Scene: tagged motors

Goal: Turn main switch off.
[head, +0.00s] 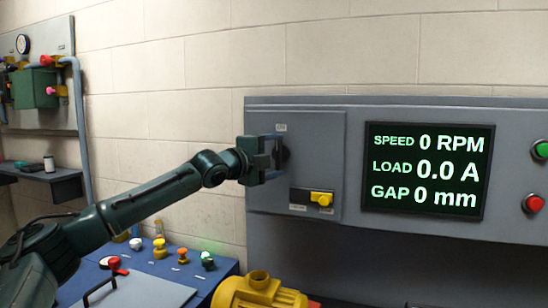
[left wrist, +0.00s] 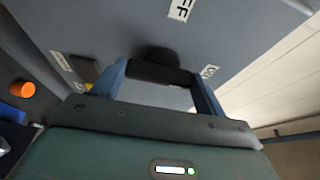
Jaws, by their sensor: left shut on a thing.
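The main switch (head: 284,154) is a dark handle on the left door of the grey control cabinet (head: 330,130), below a small white label. My left gripper (head: 275,156) reaches it from the left and is shut on it. In the left wrist view the two blue fingers (left wrist: 160,88) hold the black handle (left wrist: 158,72) between them. A label ending in "FF" (left wrist: 180,8) and a smaller label (left wrist: 209,72) show on the panel near the handle. The handle's exact angle is hard to tell. My right gripper is not in view.
A yellow knob (head: 321,198) sits below the switch. The display (head: 428,170) reads 0 RPM, 0.0 A and 0 mm. Green (head: 541,149) and red (head: 533,203) buttons are at right. A yellow motor (head: 260,291) and blue bench (head: 215,272) stand below.

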